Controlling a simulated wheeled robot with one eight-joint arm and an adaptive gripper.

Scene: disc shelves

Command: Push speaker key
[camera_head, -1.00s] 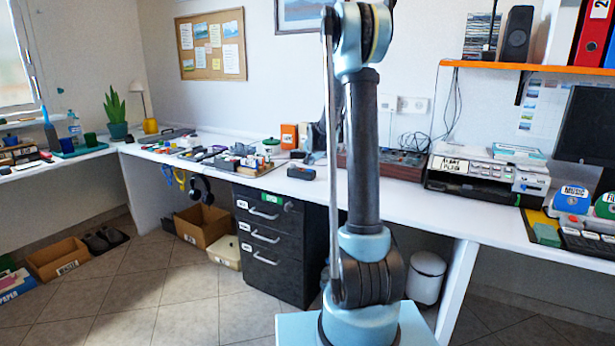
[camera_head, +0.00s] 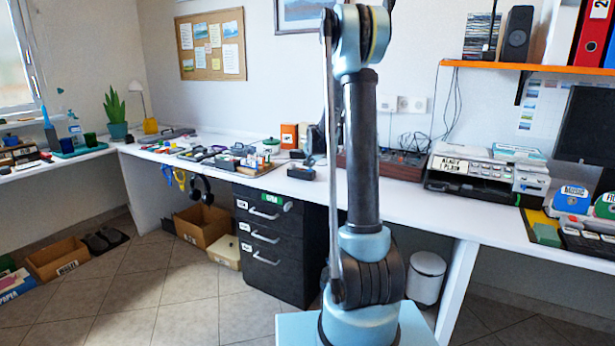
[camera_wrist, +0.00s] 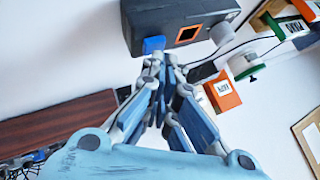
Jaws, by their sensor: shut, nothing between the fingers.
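A dark grey box-shaped device (camera_wrist: 205,12) lies at the top of the wrist view. On its near side are a blue key (camera_wrist: 153,45) and an orange-framed dark square (camera_wrist: 188,34). I cannot read any label marking the speaker key. My gripper (camera_wrist: 162,64) is shut and empty, its fingertips just below the blue key. I cannot tell whether they touch it. In the head view, what looks like the same device (camera_head: 300,173) sits on the desk, with my gripper (camera_head: 309,160) low above it, partly hidden by my arm.
An orange box (camera_wrist: 222,92) and a white-and-green round container (camera_wrist: 243,66) stand close by. A wood-sided dark unit (camera_wrist: 60,124) lies on the other side. A dark cable runs near the device. Trays of small items (camera_head: 230,162) crowd the desk further left.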

